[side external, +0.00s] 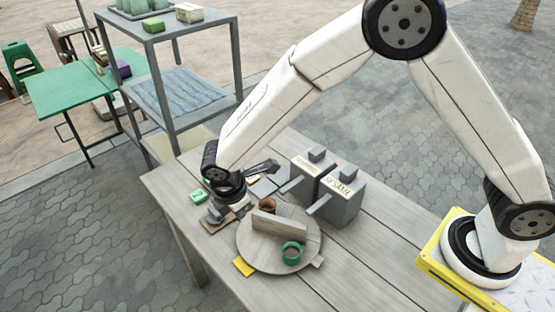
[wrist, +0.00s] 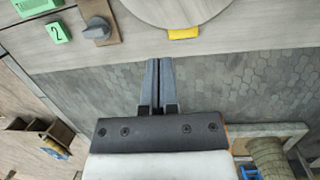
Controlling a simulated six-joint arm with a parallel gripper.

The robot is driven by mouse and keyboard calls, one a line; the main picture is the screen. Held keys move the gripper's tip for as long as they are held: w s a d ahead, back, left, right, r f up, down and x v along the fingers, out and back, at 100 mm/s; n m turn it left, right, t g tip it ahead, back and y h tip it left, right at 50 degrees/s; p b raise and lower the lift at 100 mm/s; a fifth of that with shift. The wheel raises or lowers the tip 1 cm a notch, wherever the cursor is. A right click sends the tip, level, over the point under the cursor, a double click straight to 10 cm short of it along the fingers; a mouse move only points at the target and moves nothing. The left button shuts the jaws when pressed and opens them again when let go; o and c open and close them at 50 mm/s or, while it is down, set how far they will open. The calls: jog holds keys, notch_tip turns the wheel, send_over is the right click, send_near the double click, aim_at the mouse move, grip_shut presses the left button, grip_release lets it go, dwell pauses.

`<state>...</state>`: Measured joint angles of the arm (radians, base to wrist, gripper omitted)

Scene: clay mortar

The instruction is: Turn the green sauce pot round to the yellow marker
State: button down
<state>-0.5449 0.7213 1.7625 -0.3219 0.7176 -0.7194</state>
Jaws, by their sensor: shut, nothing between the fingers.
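The green sauce pot (side external: 292,253) stands on a round wooden turntable (side external: 258,255), on the near side of an upright divider board (side external: 280,224). The yellow marker (side external: 243,266) lies at the turntable's front left edge. In the wrist view the yellow marker (wrist: 183,34) and part of the turntable rim (wrist: 178,14) show, but the pot is out of frame. My gripper (wrist: 158,64) is shut and empty. It appears apart from the pot, over the table's left side in the side view. The divider stands between the green pot and a brown pot (side external: 267,205).
A grey knob on a wooden plate (wrist: 97,30) and a green tag with a 2 (wrist: 57,32) sit left of the turntable. Two grey boxes, one labelled sesame (side external: 345,195), stand behind it with spouts. A grey tab (side external: 318,262) sits at its right rim. The table's right side is clear.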

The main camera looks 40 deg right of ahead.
jog(key=n, duration=0.3)
jog(key=a+n, duration=0.1)
jog(key=n, duration=0.1)
jog(key=shift+a+r+n, duration=0.1)
jog(key=shift+r+n, duration=0.2)
jog(key=shift+r, duration=0.1)
jog(key=shift+w+f, duration=0.1)
jog(key=x, duration=0.9)
jog(key=shift+w+d+f, duration=0.15)
jog(key=shift+d, duration=0.1)
jog(key=shift+w+d+f, duration=0.1)
jog(key=shift+w+d, duration=0.1)
jog(key=shift+d, duration=0.2)
jog(key=shift+w+d+f, duration=0.15)
jog(key=shift+w+d, duration=0.05)
jog(key=shift+d, duration=0.2)
jog(key=shift+w+d, duration=0.25)
jog(key=shift+d, duration=0.25)
jog(key=shift+w+d, duration=0.25)
jog(key=shift+d, duration=0.3)
